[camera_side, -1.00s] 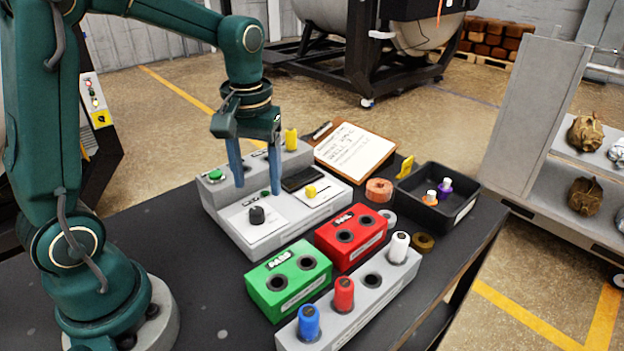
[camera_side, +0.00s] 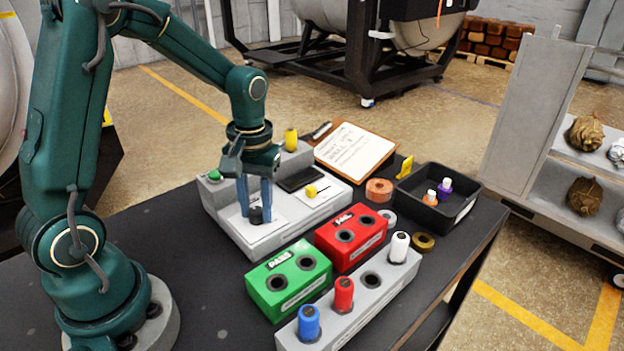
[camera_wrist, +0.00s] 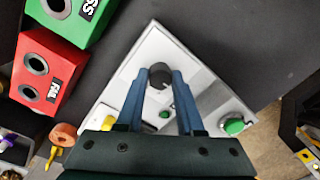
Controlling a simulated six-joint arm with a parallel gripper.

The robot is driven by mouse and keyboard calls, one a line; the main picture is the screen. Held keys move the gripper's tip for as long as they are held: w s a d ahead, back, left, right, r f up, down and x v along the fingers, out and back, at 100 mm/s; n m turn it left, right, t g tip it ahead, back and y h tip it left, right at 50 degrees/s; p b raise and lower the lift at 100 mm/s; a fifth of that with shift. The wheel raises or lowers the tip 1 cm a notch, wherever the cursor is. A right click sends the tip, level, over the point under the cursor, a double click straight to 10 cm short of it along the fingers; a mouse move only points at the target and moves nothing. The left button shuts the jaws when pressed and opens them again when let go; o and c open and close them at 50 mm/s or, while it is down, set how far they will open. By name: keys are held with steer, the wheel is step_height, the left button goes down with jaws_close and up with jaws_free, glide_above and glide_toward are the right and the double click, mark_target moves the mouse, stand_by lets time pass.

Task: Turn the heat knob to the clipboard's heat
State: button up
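The grey control box (camera_side: 240,234) stands on the dark table. A black round knob (camera_side: 256,215) sits on its white dial plate; I take it for the heat knob, and its dial marks are too small to read. My gripper (camera_side: 256,213) points down with its blue fingers on both sides of this knob, apparently shut on it. The wrist view also shows the knob (camera_wrist: 160,75) between the fingertips (camera_wrist: 160,76). The clipboard (camera_side: 355,152) lies behind the box with handwritten lines that I cannot read reliably.
The box also carries a green button (camera_side: 214,175), a dark display (camera_side: 300,179), a yellow knob (camera_side: 311,190) and a yellow upright piece (camera_side: 291,139). A green block (camera_side: 288,281), a red block (camera_side: 351,236) and a black tray (camera_side: 460,214) stand nearby.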

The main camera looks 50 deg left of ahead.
jaws_close()
steer(key=m, duration=0.8)
steer(key=shift+m+t, duration=0.3)
stand_by(0.3)
steer(key=o, duration=0.7)
jaws_free()
steer(key=shift+r, duration=0.1)
